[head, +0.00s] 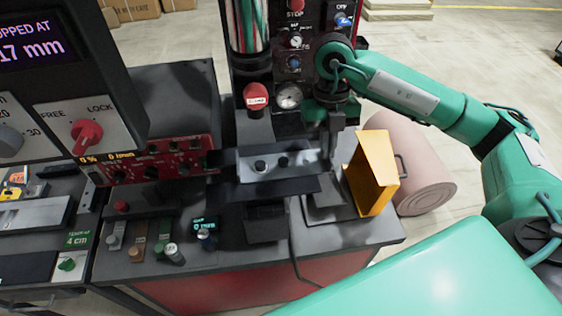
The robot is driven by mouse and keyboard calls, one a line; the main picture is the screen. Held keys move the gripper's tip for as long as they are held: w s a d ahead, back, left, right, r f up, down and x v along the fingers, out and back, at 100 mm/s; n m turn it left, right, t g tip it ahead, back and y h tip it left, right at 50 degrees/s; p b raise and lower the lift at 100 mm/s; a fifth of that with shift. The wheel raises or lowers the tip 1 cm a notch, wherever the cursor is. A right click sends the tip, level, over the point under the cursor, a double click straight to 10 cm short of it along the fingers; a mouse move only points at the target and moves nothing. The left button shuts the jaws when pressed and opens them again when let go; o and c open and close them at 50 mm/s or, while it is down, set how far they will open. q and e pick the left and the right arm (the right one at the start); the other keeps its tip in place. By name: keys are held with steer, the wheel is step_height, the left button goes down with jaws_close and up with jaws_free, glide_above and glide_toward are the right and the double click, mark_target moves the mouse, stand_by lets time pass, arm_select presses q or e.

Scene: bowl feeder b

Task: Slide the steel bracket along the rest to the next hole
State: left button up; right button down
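A pale steel bracket (280,174) lies along the dark rest (262,190) in the middle of the machine. Dark round spots that look like holes or studs show on the bracket's top. My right gripper (330,158) points down at the bracket's right end, with its fingers close to that end. I cannot tell whether it touches the bracket or how far apart its fingers are. My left gripper is not in view.
A yellow-orange guard (371,173) stands just right of my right gripper. A red knob (256,97) and a round gauge (289,97) are behind the bracket. A pink drum (425,180) lies on the floor.

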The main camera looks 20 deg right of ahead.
steer(key=shift+w+a, duration=0.1)
steer(key=shift+a, duration=0.2)
steer(key=shift+w+a, duration=0.25)
steer(key=shift+a, duration=0.85)
steer(key=shift+w+a, duration=0.25)
steer(key=shift+a, duration=0.8)
steer(key=c, duration=1.5)
jaws_free()
steer(key=shift+c, duration=0.2)
